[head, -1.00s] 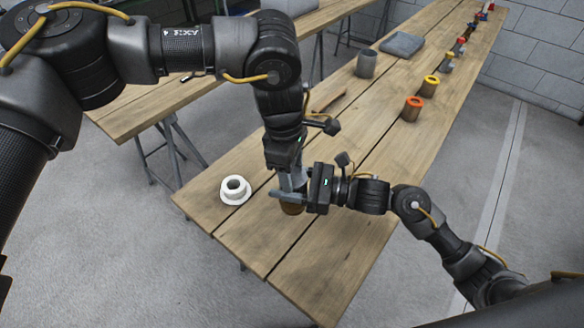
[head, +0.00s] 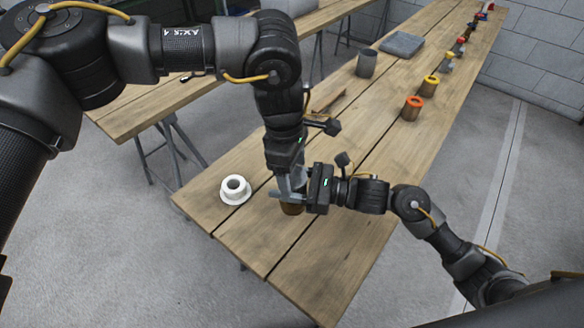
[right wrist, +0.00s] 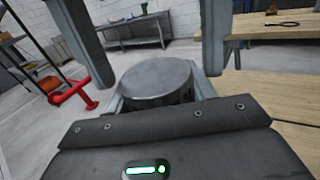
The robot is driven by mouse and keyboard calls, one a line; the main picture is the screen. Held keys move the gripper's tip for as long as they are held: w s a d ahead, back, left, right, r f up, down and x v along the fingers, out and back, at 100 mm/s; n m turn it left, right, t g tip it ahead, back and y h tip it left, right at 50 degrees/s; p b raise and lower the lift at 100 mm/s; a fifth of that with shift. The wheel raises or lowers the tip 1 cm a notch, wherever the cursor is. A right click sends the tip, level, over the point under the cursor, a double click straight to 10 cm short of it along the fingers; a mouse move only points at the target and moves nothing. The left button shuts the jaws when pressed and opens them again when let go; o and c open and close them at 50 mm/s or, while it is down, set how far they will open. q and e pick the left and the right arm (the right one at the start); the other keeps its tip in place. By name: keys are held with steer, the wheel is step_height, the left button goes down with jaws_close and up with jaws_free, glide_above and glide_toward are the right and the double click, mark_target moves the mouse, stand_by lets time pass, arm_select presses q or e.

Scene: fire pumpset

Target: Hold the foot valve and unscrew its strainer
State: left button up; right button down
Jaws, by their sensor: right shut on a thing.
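The foot valve (head: 291,209) stands on the near table, mostly hidden by my grippers; a brown lower part shows. In the right wrist view its grey round top, the strainer (right wrist: 157,85), has a flat lid with dark slots below the rim. My right gripper (head: 287,196) comes from the right and is shut on the foot valve below the lid. My left gripper (head: 291,186) points down from above. In the right wrist view its two fingers (right wrist: 150,75) stand apart on either side of the strainer, with gaps showing.
A white flanged ring (head: 235,190) stands left of the valve. Farther up the table are a grey cup (head: 366,64), a folded grey cloth (head: 402,45), an orange-topped cylinder (head: 412,108) and a yellow-topped one (head: 430,87). The near corner is clear.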

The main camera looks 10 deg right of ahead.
arm_select(q)
steer(key=shift+w+r, duration=0.1)
arm_select(e)
steer(key=shift+r, duration=0.15)
arm_select(q)
step_height(320, 180, up, 4)
steer(key=shift+f, duration=0.15)
steer(key=shift+r, duration=0.35)
arm_select(e)
steer(key=shift+r, duration=0.1)
arm_select(q)
steer(key=shift+a, duration=0.1)
